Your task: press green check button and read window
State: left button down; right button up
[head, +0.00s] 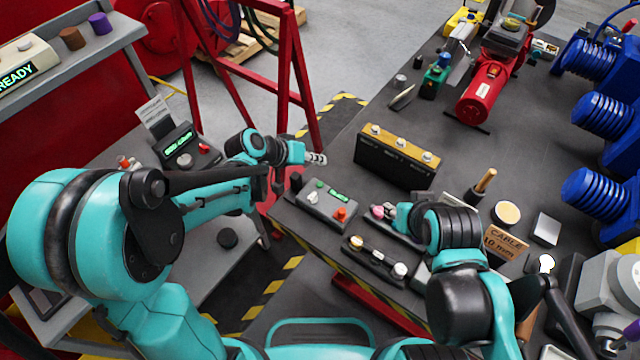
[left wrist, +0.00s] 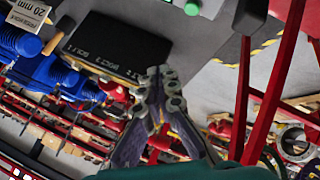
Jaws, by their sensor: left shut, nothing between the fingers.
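A grey control box (head: 325,205) sits on the dark bench near its left end. It has a small lit green window (head: 339,195), a green button (head: 320,184) and an orange-red button (head: 341,213). The window's text is too small to read. My left gripper (head: 317,158) is shut and empty, beyond the box in the picture and apart from it. Its closed fingers (left wrist: 160,82) show in the left wrist view, where a round green cap (left wrist: 192,7) is at the top edge. My right gripper (head: 384,212) is right of the box, its fingers partly hidden.
A black block with several knobs (head: 397,158) stands behind the box, to the right. A tray with knobs (head: 376,262) lies in front. Another device with a green display (head: 185,146) is on the left bench. A red frame (head: 290,80) stands behind my left arm.

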aim_at(318, 185)
pick_arm(q)
jog(key=shift+f+b, duration=3.1)
jog(key=shift+f, duration=0.9)
jog(key=shift+f+b, duration=0.45)
jog(key=shift+f+b, duration=0.4)
jog(key=shift+f, duration=0.05)
jog(key=shift+r, duration=0.1)
jog(key=shift+r+p, duration=0.65)
jog(key=shift+r, duration=0.15)
jog(key=shift+r, duration=0.15)
